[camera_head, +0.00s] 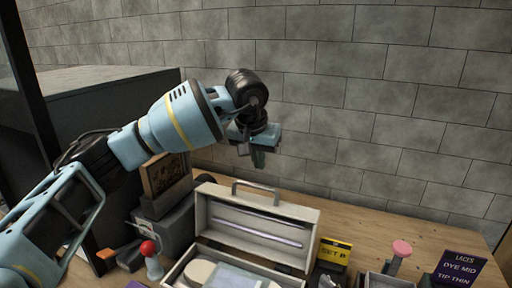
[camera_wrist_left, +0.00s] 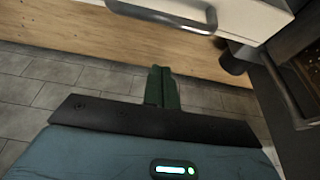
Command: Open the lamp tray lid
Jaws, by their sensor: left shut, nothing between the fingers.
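The lamp tray (camera_head: 205,262) is a pale box on the table, at the bottom middle of the head view. Its lid (camera_head: 302,216) stands raised at the back, with its inner side and a light tube (camera_head: 260,232) showing. A grey handle (camera_head: 256,190) sits on the lid's upper edge, and the handle also shows at the top of the left wrist view (camera_wrist_left: 168,17). My left gripper (camera_head: 258,158) is above the lid, apart from the handle. Its green fingers (camera_wrist_left: 162,88) are together and empty. My right gripper is not in view.
A yellow-black sign (camera_head: 334,252), a pink-topped item (camera_head: 401,248) and a purple laces sign (camera_head: 460,269) stand to the right. A red-topped joystick (camera_head: 149,249) and a framed box (camera_head: 166,183) are left. A brick wall (camera_head: 400,90) rises behind the table.

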